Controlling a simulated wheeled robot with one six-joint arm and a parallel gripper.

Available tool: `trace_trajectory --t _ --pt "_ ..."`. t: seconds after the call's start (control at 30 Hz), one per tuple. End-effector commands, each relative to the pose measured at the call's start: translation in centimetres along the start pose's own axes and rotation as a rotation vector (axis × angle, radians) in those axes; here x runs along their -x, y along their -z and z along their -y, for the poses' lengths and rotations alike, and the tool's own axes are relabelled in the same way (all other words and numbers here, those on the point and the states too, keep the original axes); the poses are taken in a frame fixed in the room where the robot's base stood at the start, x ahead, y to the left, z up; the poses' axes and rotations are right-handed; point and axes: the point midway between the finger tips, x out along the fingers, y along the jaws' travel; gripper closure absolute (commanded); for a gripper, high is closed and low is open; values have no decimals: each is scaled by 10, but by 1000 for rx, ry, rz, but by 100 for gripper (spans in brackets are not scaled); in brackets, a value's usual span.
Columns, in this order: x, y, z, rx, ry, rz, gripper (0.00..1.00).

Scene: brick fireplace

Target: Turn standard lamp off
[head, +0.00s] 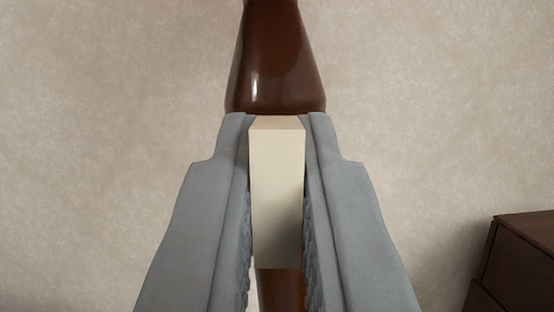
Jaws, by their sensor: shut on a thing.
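The standard lamp (275,70) shows in the head view as a glossy dark brown turned post, wider at its lower end, at the top middle. A narrower brown piece of the post shows at the bottom middle. A cream block (277,195), perhaps the lamp's switch, sits between these parts. My gripper (277,122) has its two grey fingers shut on the cream block, one on each side, with the tips just under the wide brown part. The lamp's shade and bulb are out of view, so I cannot tell whether it is lit.
A dark wooden piece of furniture (522,255), with a drawer-like front, stands at the lower right, apart from my gripper. A plain mottled beige wall (120,110) fills the background. No other objects show on the left side.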

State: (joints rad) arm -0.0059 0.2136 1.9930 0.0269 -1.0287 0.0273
Motion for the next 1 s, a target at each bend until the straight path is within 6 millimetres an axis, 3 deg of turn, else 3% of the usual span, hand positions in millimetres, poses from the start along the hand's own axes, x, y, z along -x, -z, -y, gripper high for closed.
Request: trace_trajectory --t 0.67,0.7,0.8,1.0 --pt "1 -2 0 58 24 4 100" --pt "1 -2 0 58 24 5 85" --pt "1 -2 0 58 24 4 67" --pt "0 -1 0 58 23 2 67"
